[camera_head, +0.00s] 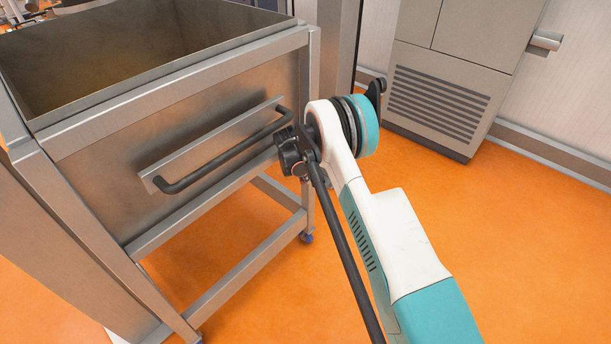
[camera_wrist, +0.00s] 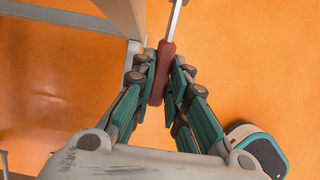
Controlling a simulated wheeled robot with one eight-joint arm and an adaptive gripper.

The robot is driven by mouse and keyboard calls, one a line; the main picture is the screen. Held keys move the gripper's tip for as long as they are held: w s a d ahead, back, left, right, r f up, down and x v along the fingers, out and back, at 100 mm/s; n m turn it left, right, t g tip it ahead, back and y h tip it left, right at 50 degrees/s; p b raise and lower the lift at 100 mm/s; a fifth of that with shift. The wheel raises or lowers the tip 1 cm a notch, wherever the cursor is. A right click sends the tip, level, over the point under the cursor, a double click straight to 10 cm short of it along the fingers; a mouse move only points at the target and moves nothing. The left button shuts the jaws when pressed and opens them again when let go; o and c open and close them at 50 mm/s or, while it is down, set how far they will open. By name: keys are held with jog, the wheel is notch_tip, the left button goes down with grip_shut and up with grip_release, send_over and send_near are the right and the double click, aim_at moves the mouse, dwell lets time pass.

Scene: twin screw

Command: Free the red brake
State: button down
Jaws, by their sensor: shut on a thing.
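The red brake (camera_wrist: 161,76) shows in the wrist view as a red bar, upright in the picture, with a light metal rod at its upper end. My gripper (camera_wrist: 162,82) is shut on it, one teal-and-grey finger on each side. In the head view, my arm reaches out in front of the steel bin cart (camera_head: 80,122), and neither the red brake nor my fingertips can be made out. What the brake's rod joins lies outside the wrist view.
The cart has a dark handle (camera_head: 218,158) on its side and a blue caster (camera_head: 307,237) under one leg. A cart leg (camera_wrist: 124,17) stands just left of the brake in the wrist view. A grey cabinet (camera_head: 448,90) stands behind. Orange floor (camera_head: 270,300) is open in front.

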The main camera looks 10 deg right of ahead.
jog(key=shift+r+g+y, duration=0.4)
jog(key=shift+r+y, duration=0.1)
jog(key=shift+y, duration=0.1)
jog(key=c, duration=1.6)
grip_release()
jog(key=shift+a+r, duration=0.1)
jog(key=shift+r, duration=0.4)
jog(key=s+a, duration=0.2)
jog(key=a, duration=0.1)
jog(key=s+a, duration=0.2)
jog(key=a, duration=0.1)
jog(key=s+a, duration=0.3)
jog(key=shift+s+a, duration=0.1)
jog(key=shift+a, duration=0.3)
